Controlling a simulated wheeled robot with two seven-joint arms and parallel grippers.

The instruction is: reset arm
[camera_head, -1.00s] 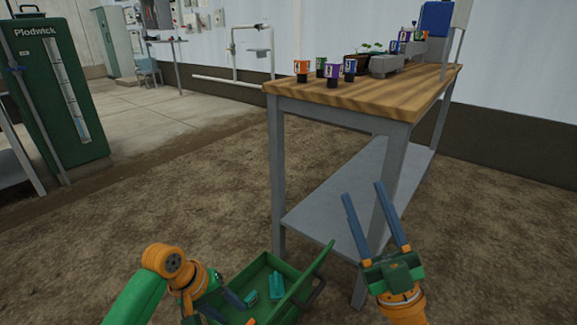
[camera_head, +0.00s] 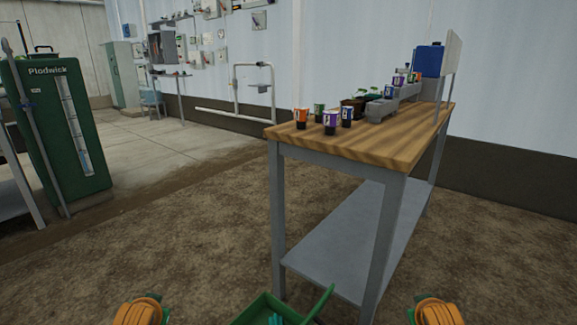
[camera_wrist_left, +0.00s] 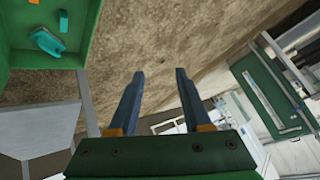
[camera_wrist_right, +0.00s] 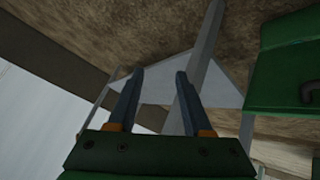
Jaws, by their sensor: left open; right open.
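My left gripper (camera_wrist_left: 159,78) is open and empty in the left wrist view, its two blue fingers apart over bare ground. My right gripper (camera_wrist_right: 160,78) is open and empty in the right wrist view, with the workbench's grey lower shelf (camera_wrist_right: 155,85) and a leg beyond its fingers. In the head view only orange parts of my two arms show at the bottom edge, and both grippers are out of that picture.
A green cart (camera_head: 262,308) with teal items (camera_wrist_left: 47,42) inside stands low between my arms. A wooden-topped workbench (camera_head: 400,150) ahead holds several coloured cups (camera_head: 331,121), a plant tray and a blue container (camera_head: 428,61). A green Plodwick cabinet (camera_head: 60,130) stands left. Open ground lies between.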

